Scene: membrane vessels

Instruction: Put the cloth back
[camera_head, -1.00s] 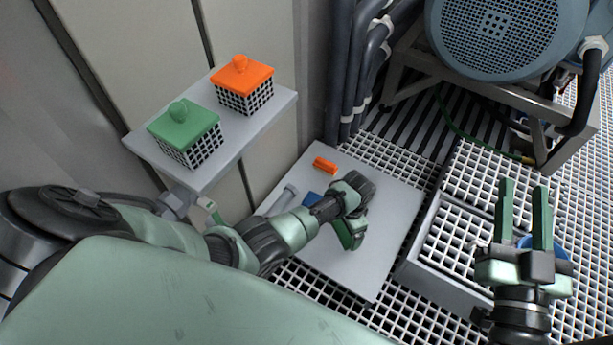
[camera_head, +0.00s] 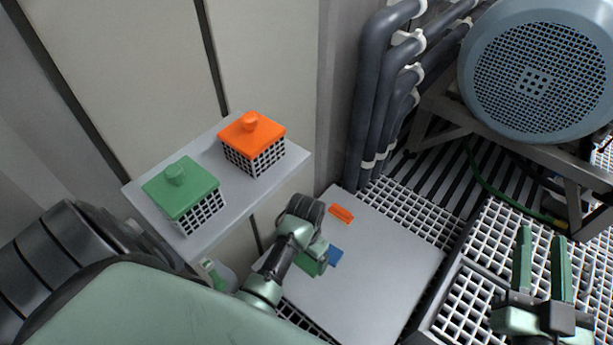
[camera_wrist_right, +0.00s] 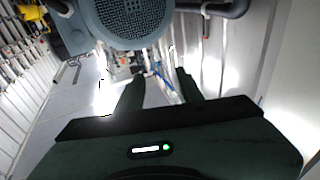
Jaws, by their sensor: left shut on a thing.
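A small flat blue piece, seemingly the cloth (camera_head: 335,256), shows on the pale grey board (camera_head: 385,262) at the right edge of my left gripper's green fingers. My left gripper (camera_head: 315,262) is low over the board's left part and shut; its fingers hide most of what they hold, which looks like this blue piece. My right gripper (camera_head: 542,262) is open and empty at the lower right, with its two green fingers apart. Its dark fingers also show in the right wrist view (camera_wrist_right: 160,92).
A small orange block (camera_head: 341,214) lies near the board's far edge. A shelf (camera_head: 225,215) at left bears a green-lidded basket (camera_head: 183,195) and an orange-lidded one (camera_head: 252,145). Pipes (camera_head: 375,110) and a blue-grey motor (camera_head: 535,75) stand behind. A grating crate (camera_head: 460,305) is at right.

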